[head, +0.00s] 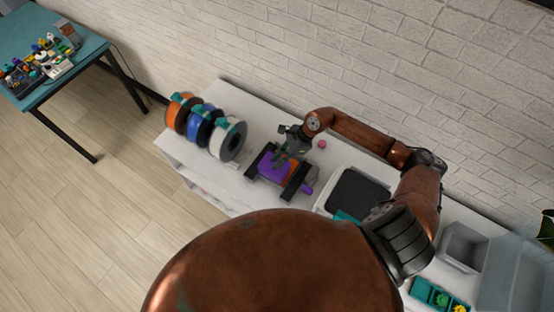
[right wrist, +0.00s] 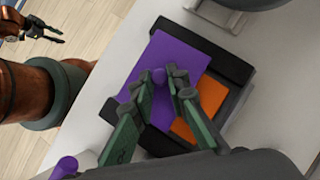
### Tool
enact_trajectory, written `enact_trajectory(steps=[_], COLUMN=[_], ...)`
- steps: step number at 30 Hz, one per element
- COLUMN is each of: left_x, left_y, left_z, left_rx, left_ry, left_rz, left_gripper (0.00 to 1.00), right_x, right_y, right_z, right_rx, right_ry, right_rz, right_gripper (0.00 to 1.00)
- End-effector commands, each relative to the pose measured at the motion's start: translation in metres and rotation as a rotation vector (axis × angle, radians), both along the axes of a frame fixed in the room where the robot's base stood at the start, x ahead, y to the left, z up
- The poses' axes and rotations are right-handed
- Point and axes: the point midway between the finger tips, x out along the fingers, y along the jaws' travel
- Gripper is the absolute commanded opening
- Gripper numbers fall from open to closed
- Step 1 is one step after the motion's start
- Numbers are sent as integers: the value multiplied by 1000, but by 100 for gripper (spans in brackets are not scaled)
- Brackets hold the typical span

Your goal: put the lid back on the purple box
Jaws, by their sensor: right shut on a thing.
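The purple lid (right wrist: 168,60) is a flat plate with a small round knob (right wrist: 158,76). My right gripper (right wrist: 166,84) is shut on the knob. The lid lies over part of the box between black end pieces (right wrist: 233,66); whether it touches the box is unclear. An orange area (right wrist: 212,95) shows uncovered beside the lid. In the head view the lid (head: 268,164) is under my right gripper (head: 282,157), with the orange area (head: 291,169) to its right. The box's walls are mostly hidden. My left gripper (right wrist: 48,31) is open and empty at the wrist view's upper left.
Orange, blue and white spools (head: 232,141) stand left of the box on the white bench (head: 225,95). A black-topped tray (head: 355,194) is on its right. A purple cylinder (head: 308,190) and a pink item (head: 322,144) are close by. The brick wall borders the bench.

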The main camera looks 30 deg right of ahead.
Motion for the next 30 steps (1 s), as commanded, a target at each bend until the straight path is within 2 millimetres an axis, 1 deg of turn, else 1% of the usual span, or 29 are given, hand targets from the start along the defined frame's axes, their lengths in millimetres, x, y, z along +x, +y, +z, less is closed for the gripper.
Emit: enact_trajectory(steps=[11, 21, 30], left_x=[1, 0, -1], left_y=[0, 0, 0], left_z=[1, -4, -4], left_rx=[0, 0, 0], left_ry=[-1, 0, 1], left_rz=[0, 0, 0], left_gripper=[32, 32, 32], right_x=[0, 0, 0], right_y=[0, 2, 2], right_z=[1, 1, 2], right_rx=[0, 0, 0], right_ry=[-1, -1, 0], right_rz=[1, 1, 0], right_gripper=[2, 2, 2])
